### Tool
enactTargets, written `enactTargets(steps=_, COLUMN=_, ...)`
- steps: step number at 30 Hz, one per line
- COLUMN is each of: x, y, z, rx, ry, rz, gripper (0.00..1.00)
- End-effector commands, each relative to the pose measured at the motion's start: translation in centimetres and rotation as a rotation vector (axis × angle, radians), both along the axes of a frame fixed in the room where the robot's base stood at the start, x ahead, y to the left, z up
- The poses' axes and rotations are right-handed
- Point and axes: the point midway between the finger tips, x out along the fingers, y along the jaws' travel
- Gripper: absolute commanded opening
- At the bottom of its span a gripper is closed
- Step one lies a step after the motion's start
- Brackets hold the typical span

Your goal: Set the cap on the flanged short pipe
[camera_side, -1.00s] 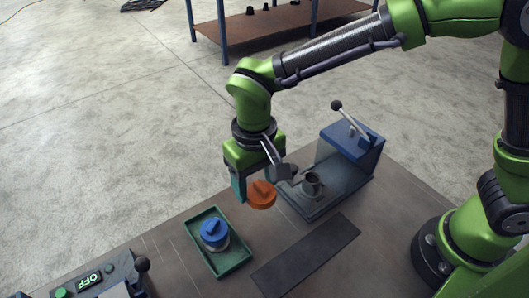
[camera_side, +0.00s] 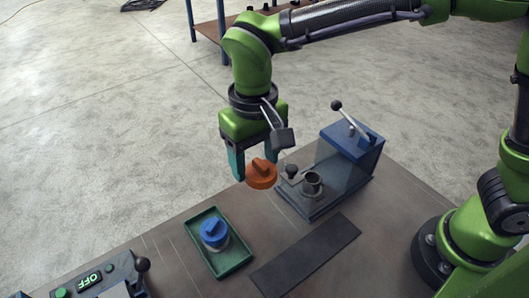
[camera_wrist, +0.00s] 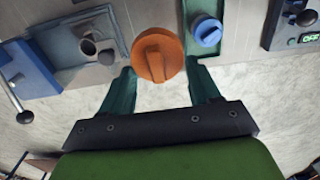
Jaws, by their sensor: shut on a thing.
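The orange cap (camera_side: 261,176) has a raised grip bar on top. My gripper (camera_side: 256,168) is shut on it and holds it in the air, left of the clamp station. In the wrist view the orange cap (camera_wrist: 158,56) sits between the fingertips of my gripper (camera_wrist: 160,78). The short grey pipe (camera_side: 312,184) stands upright and open-topped in the station, apart from the cap and lower. It also shows in the wrist view (camera_wrist: 88,47), left of the cap. Its flange is hard to make out.
The clamp station (camera_side: 338,178) has a blue block and a ball-ended lever (camera_side: 347,114) rising at its back. A green tray (camera_side: 234,266) holds a blue-capped part (camera_side: 214,233). A dark mat (camera_side: 305,257) lies in front. A control box (camera_side: 90,281) reading OFF is at lower left.

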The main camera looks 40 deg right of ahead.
Motion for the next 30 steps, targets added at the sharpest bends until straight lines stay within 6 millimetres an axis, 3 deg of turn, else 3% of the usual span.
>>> enactTargets(steps=3, x=0.1, y=0.0, z=2.4, rx=0.003, ry=-0.004, rz=-0.001, gripper=0.33)
enactTargets(steps=13, x=1.4, y=-7.9, z=2.1, rx=-0.001, ry=-0.001, rz=-0.008, gripper=0.33)
enactTargets(steps=23, x=1.0, y=-15.0, z=1.9, rx=0.001, ry=0.001, rz=-0.007, gripper=0.33)
enactTargets(steps=30, x=0.9, y=-15.1, z=-2.8, rx=-0.001, ry=0.006, rz=0.000, gripper=0.33)
